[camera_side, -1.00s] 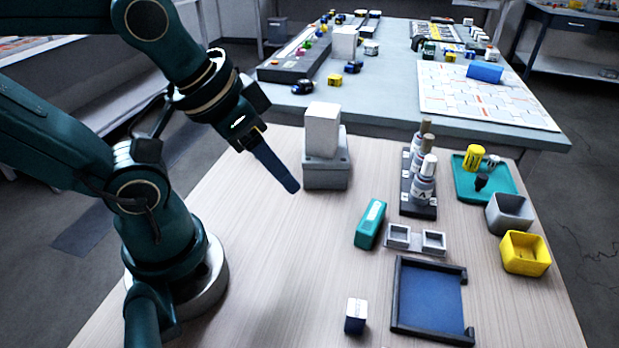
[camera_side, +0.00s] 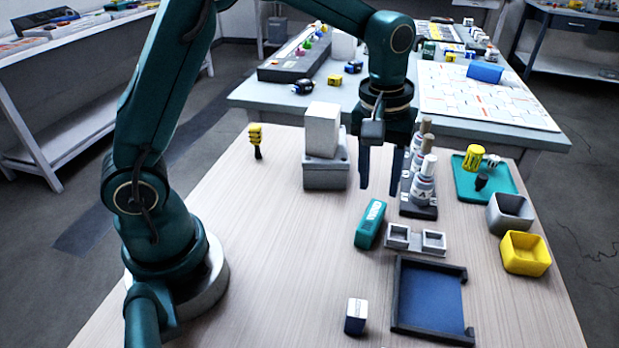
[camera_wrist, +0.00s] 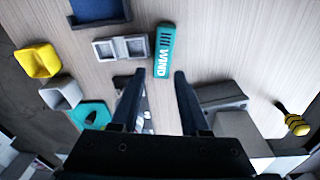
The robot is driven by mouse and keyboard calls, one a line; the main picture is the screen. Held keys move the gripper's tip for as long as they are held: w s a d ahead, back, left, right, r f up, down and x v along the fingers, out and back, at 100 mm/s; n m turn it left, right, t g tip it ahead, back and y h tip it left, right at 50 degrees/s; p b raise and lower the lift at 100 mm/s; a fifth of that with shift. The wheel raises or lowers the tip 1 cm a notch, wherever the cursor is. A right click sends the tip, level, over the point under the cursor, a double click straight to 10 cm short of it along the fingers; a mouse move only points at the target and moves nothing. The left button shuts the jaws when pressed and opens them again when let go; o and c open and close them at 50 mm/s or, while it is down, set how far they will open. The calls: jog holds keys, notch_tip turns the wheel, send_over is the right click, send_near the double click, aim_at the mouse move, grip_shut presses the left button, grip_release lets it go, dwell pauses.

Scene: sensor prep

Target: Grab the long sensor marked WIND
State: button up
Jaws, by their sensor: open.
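The long teal sensor (camera_side: 370,225) lies on the wooden table, left of a small grey two-pocket holder. In the wrist view the sensor (camera_wrist: 164,52) shows the word WIND in white on its top face and lies beyond the fingertips, roughly in line with the gap between them. My gripper (camera_side: 378,190) points down with its two fingers apart and nothing between them, above and behind the sensor in the side view. In the wrist view my gripper (camera_wrist: 154,74) is also open and empty.
A rack of bottles (camera_side: 418,190) stands close to the right of my gripper. A grey block with a white box (camera_side: 322,130) stands to its left. A blue-floored tray (camera_side: 432,295) and a small cube sensor (camera_side: 356,316) lie nearer the front. The table's left middle is clear.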

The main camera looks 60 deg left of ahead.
aim_at(372, 217)
jog(key=f, duration=0.2)
jog(key=f+g, duration=0.1)
jog(key=shift+s+d+f, duration=0.1)
jog(key=shift+s+f, duration=0.15)
jog(key=shift+f, duration=2.55)
grip_shut()
